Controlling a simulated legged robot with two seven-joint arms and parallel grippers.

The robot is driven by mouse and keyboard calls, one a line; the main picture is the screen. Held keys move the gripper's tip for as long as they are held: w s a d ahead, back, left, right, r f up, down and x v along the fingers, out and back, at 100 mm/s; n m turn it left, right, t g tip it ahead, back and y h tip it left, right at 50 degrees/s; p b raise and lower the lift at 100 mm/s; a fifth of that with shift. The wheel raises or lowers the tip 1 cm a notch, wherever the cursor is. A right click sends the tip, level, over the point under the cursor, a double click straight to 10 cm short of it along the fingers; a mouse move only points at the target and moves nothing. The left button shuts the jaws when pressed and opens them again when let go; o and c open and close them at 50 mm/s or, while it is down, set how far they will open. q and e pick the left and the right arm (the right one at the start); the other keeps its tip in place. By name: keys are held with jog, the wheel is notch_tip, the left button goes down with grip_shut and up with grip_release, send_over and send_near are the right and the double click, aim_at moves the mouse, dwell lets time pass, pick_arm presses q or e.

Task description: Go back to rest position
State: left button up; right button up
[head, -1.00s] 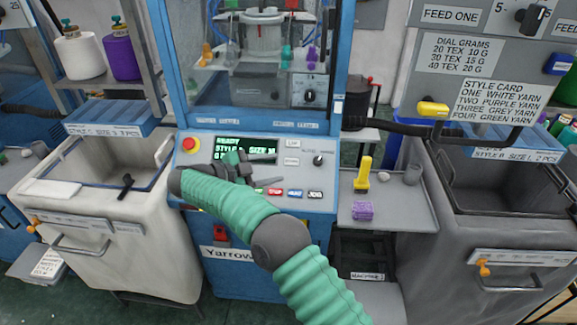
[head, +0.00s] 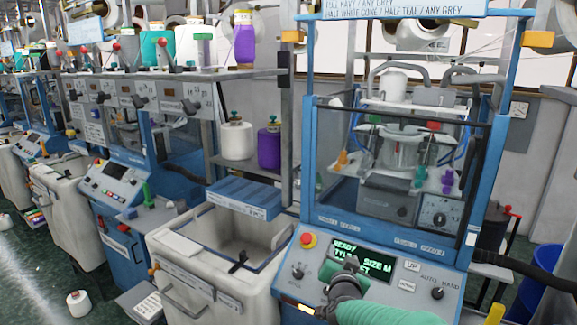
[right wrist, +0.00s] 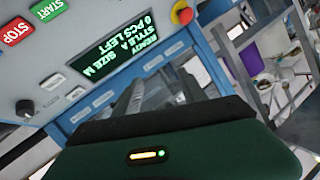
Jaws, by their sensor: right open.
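My right gripper (head: 344,277) is in front of the control panel of the blue knitting machine (head: 480,180), just below its green-lettered display (head: 368,259). Its green sleeved arm enters from the bottom edge. In the right wrist view the gripper (right wrist: 163,90) has its two grey fingers apart, with nothing held between them. The fingers point toward the machine's blue frame beside the display (right wrist: 127,41), which reads READY, STYLE A, SIZE M, 0 PCS LEFT. I cannot tell whether the gripper touches the panel. My left gripper is not in view.
A white bin (head: 185,245) with a blue tray stands left of the machine. White (head: 236,141) and purple (head: 269,148) yarn cones sit on a shelf behind it. More machines line the left. A white cone (head: 79,303) is on the green floor. A blue bucket (head: 545,275) is at right.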

jog(key=s+d+f+n+g, duration=0.1)
jog(key=s+f+g, duration=0.3)
jog(key=s, duration=0.8)
jog(key=s+d+f+n+g+y, duration=0.1)
jog(key=s+d+f+n+g, duration=0.1)
jog(key=s+f, duration=0.7)
jog(key=s+d+f+n+g+y, duration=0.1)
jog(key=s+f+n+g, duration=0.2)
jog(key=s, duration=1.3)
notch_tip(320, 180, down, 4)
jog(key=g, duration=0.3)
jog(key=shift+d+r+g, duration=0.25)
jog(key=shift+d+g, duration=0.05)
jog(key=shift+d, duration=0.1)
